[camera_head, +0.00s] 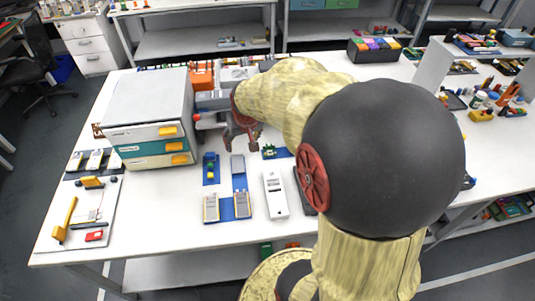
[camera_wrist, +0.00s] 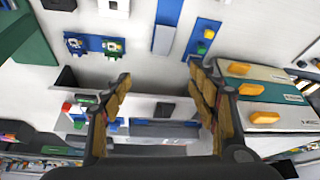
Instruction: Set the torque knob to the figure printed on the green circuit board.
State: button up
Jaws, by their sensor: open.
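A green circuit board (camera_head: 269,152) lies on a blue mat, partly hidden by my arm in the head view. The wrist view shows two small green pieces on a blue mat, one at the left (camera_wrist: 76,45) and one beside it (camera_wrist: 112,48). Any printed figure is too small to read. My gripper (camera_head: 242,140) is open and empty above the table, right of the drawer unit; its fingers spread wide in the wrist view (camera_wrist: 160,75). A grey device (camera_wrist: 150,130) lies beyond and between the fingers. I cannot make out the torque knob for certain.
The drawer unit (camera_head: 150,115) with yellow handles stands left of my gripper. A white handheld instrument (camera_head: 275,195) and blue trays (camera_head: 227,212) lie toward the front. A tray with a yellow-handled tool (camera_head: 85,215) is at front left. Bare tabletop lies between them.

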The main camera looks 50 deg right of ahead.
aim_at(270, 153)
jog(key=d+f+b, duration=0.1)
jog(key=d+f, duration=0.4)
jog(key=f, duration=0.1)
jog(key=d+f+m+b, duration=0.1)
jog(key=d+f+b, duration=0.1)
jog(key=d+f, duration=0.3)
jog(key=d+f+m+b, duration=0.1)
jog(key=d+f, duration=0.4)
jog(key=f, duration=0.3)
jog(key=shift+w+f+g+h+b, duration=0.25)
jog(key=shift+w+g+h+b, duration=0.05)
jog(key=shift+w+g, duration=0.1)
jog(key=shift+c, duration=0.3)
